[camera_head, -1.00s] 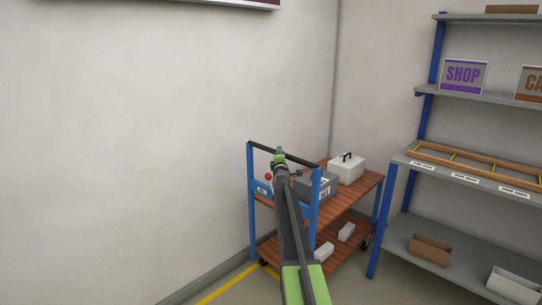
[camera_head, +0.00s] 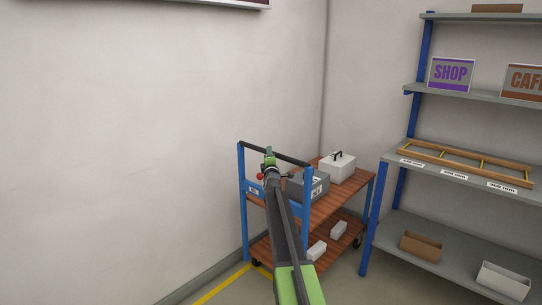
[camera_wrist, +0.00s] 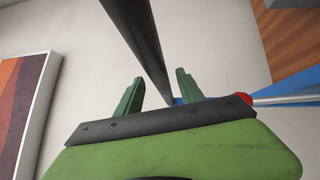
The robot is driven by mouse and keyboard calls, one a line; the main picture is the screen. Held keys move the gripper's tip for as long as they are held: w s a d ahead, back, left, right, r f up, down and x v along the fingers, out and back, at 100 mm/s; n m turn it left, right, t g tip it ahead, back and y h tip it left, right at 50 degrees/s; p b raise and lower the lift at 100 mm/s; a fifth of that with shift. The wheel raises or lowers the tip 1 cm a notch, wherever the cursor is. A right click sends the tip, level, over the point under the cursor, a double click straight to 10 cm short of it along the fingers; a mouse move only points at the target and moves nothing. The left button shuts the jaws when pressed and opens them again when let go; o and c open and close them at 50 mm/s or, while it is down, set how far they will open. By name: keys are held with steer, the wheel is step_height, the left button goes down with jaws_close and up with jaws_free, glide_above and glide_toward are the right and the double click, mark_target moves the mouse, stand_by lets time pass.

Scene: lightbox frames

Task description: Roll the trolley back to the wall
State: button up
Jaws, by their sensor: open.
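The trolley (camera_head: 304,210) has blue posts, two brown wooden decks and a black push bar (camera_head: 292,158) at its near end. It stands near the left wall, by the corner. My gripper (camera_head: 268,153) is at the push bar, left of its middle. In the wrist view my green fingers (camera_wrist: 158,78) are apart, and the dark bar (camera_wrist: 142,38) runs between them in the picture. I cannot tell whether they touch it. My arm hides part of the trolley's near end.
A grey box (camera_head: 308,186) and a white case (camera_head: 337,169) sit on the top deck; small white boxes (camera_head: 317,250) lie below. A blue-and-grey shelf rack (camera_head: 372,220) stands close on the right. A yellow floor line (camera_head: 222,285) runs along the left wall (camera_head: 120,150).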

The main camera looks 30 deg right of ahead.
steer(key=b+v, duration=0.2)
steer(key=v, duration=1.3)
steer(key=shift+s+a, duration=0.2)
steer(key=shift+s, duration=0.1)
steer(key=shift+c, duration=0.4)
